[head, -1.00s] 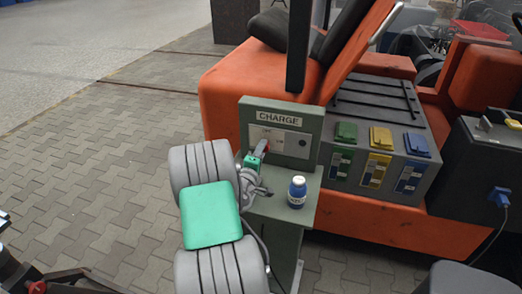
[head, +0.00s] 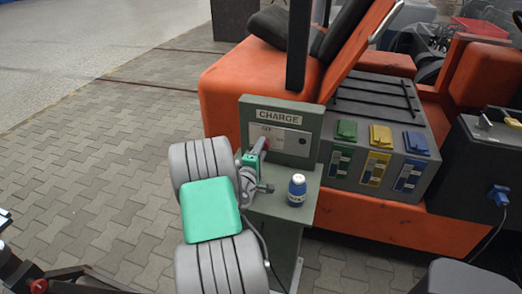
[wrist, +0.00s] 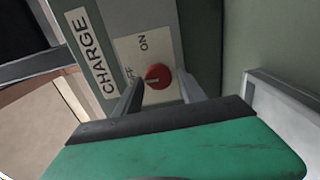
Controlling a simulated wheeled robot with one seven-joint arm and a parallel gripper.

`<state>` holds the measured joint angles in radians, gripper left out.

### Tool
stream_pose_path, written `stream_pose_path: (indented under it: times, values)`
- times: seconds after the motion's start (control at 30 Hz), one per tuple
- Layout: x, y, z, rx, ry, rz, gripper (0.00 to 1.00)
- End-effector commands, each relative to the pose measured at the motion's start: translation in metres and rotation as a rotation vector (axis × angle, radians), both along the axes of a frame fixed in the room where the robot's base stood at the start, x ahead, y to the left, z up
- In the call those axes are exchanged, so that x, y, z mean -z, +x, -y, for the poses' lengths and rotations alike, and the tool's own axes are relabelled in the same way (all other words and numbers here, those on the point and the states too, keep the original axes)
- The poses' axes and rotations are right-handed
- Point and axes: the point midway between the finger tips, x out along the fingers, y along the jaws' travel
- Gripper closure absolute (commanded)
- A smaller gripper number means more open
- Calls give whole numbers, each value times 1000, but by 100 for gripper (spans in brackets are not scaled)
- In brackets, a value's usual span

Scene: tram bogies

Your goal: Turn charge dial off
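The charge dial (wrist: 158,76) is a round red knob with a pale mark, on a white plate lettered ON and OFF in the wrist view. My gripper (wrist: 161,82) is open, with one grey finger on each side of the dial. The left fingertip overlaps the dial's edge in the picture; I cannot tell whether it touches. In the head view my gripper (head: 260,150) is up against the grey-green charge panel (head: 310,119) and largely covers the dial. The CHARGE label (wrist: 92,52) lies left of the dial in the wrist view.
A blue bottle with a white cap (head: 297,190) stands on the panel's shelf (head: 272,208), close right of my gripper. A grey box (head: 376,185) with green, yellow and blue covers and the orange vehicle body (head: 232,105) are behind.

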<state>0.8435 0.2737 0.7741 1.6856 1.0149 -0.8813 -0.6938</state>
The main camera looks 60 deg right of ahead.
Motion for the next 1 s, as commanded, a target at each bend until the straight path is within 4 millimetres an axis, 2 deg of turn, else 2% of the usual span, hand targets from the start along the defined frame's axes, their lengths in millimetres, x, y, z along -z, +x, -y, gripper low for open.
stream_pose_path:
  times: [0.1,0.37,0.47,0.73,0.83,1.0]
  values:
    - [-1,0,0,0,-1,1,43]
    - [0,0,-2,-1,-1,2,43]
    - [1,-1,-14,-2,0,1,43]
    - [1,-9,-67,-3,0,1,43]
    - [0,-11,-75,-2,-1,1,43]
    - [-1,-12,-77,0,-1,1,43]
